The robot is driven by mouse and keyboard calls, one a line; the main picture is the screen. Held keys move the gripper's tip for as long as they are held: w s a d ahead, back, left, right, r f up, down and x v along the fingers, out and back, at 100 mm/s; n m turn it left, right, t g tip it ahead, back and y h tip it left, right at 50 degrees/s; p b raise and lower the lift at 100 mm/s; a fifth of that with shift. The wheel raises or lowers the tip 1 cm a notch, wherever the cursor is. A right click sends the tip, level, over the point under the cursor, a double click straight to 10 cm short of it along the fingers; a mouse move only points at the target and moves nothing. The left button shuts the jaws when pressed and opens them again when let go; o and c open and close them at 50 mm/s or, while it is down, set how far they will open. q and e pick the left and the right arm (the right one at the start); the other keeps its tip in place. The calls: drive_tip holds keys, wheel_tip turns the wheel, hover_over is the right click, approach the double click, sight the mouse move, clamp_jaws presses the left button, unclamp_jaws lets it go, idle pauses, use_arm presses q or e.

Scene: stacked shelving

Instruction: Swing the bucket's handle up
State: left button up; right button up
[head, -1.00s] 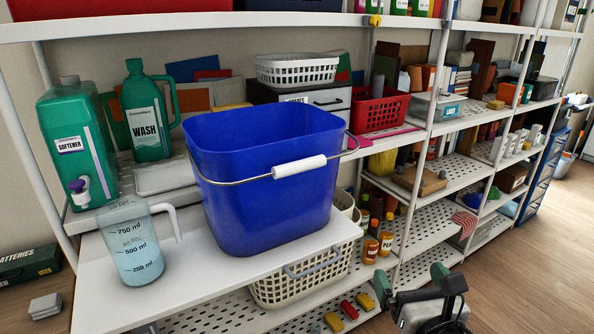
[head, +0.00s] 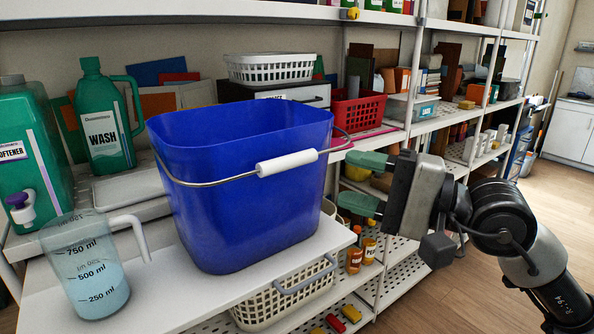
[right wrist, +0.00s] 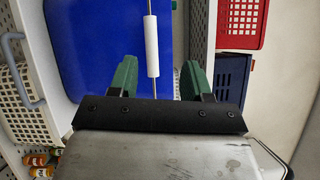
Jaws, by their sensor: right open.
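A blue bucket (head: 245,205) stands on the white pull-out shelf board (head: 190,295). Its wire handle with a white grip (head: 287,163) hangs down across the bucket's front, below the rim. My right gripper (head: 366,182) is to the right of the bucket, its green fingers apart and pointing left toward it. In the right wrist view the white grip (right wrist: 152,47) lies ahead, in line with the gap between the green fingers (right wrist: 155,75), with nothing between them. The bucket (right wrist: 95,40) fills the left of that view. My left gripper is not in view.
A measuring jug (head: 95,270) with blue liquid stands left of the bucket, near green WASH (head: 104,125) and SOFTENER (head: 25,150) containers. A red basket (head: 362,108) is behind right. A cream basket (head: 285,298) sits under the board. The shelf edge (head: 290,10) overhangs.

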sight(297, 163)
drive_tip(key=w+a+h+p, duration=0.1)
drive_tip(key=w+a+p, duration=0.1)
drive_tip(key=w+a, duration=0.1)
drive_tip(key=w+a+t+h+p, duration=0.1)
drive_tip(key=w+a+p, duration=0.1)
drive_tip(key=w+a, duration=0.2)
drive_tip(key=shift+f, duration=0.15)
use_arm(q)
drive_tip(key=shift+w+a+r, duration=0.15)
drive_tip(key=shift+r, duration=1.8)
use_arm(e)
drive_tip(key=shift+w+a+f, duration=0.2)
drive_tip(key=shift+w+a, duration=0.05)
drive_tip(key=shift+a, duration=0.3)
clamp_jaws()
